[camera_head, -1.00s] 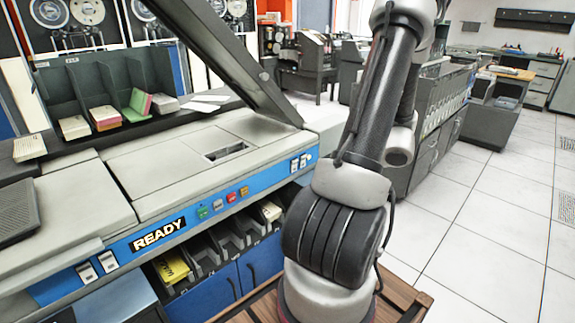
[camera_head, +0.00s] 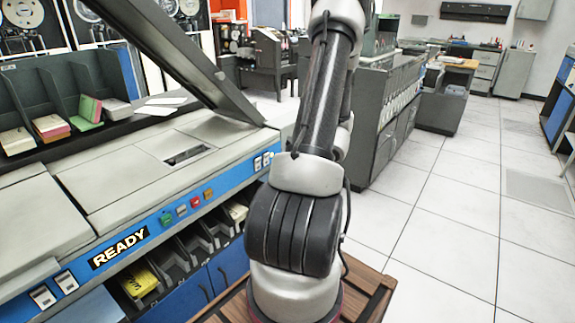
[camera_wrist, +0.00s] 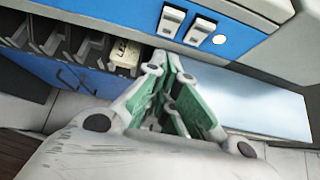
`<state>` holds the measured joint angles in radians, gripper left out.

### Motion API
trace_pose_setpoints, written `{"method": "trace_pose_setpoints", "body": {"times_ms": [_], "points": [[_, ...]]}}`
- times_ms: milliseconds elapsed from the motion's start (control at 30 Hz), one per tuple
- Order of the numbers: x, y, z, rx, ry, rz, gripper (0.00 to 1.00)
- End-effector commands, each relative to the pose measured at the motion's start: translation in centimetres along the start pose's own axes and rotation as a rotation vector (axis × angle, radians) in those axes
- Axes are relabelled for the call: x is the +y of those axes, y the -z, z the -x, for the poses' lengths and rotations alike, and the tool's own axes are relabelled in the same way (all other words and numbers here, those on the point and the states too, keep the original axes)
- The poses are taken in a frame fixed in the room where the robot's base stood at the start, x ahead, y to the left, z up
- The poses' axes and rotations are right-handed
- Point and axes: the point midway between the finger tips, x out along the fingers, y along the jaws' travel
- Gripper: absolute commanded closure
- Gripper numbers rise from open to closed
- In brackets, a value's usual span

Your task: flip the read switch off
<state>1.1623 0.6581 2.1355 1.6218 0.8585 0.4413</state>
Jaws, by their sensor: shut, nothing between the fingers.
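In the wrist view, two white rocker switches, one on the left (camera_wrist: 172,20) and one on the right (camera_wrist: 199,30), sit on the blue panel strip (camera_wrist: 228,44). Their labels are not readable, so I cannot tell which is the read switch. My gripper (camera_wrist: 171,62) is shut and empty, its green-padded fingers pointing at the panel just below the switches. Contact is not visible. In the head view this switch pair (camera_head: 262,161) appears at the right end of the machine's blue strip. My gripper is hidden there behind my arm.
Another switch pair (camera_head: 54,289) is left of the READY sign (camera_head: 118,247). Coloured buttons (camera_head: 187,207) line the strip. Card bins (camera_head: 185,252) lie below it. The raised lid (camera_head: 185,55) slants above the machine. Tiled floor (camera_head: 440,215) is clear on the right.

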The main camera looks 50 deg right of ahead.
Motion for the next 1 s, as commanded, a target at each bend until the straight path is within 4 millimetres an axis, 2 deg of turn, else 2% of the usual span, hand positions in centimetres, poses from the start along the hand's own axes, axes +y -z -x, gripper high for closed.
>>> {"method": "trace_pose_setpoints", "body": {"times_ms": [133,333,533,867,1000], "points": [[0.1,0.1,-3.2,0.002,-0.003,0.001,1.00],[0.1,-1.9,-5.5,0.000,-0.002,0.004,1.00],[0.0,-2.7,-6.4,0.001,0.000,0.002,1.00],[0.0,-2.8,-6.4,0.001,0.000,0.001,1.00],[0.0,-4.0,-6.8,-0.001,0.000,0.004,1.00]]}}
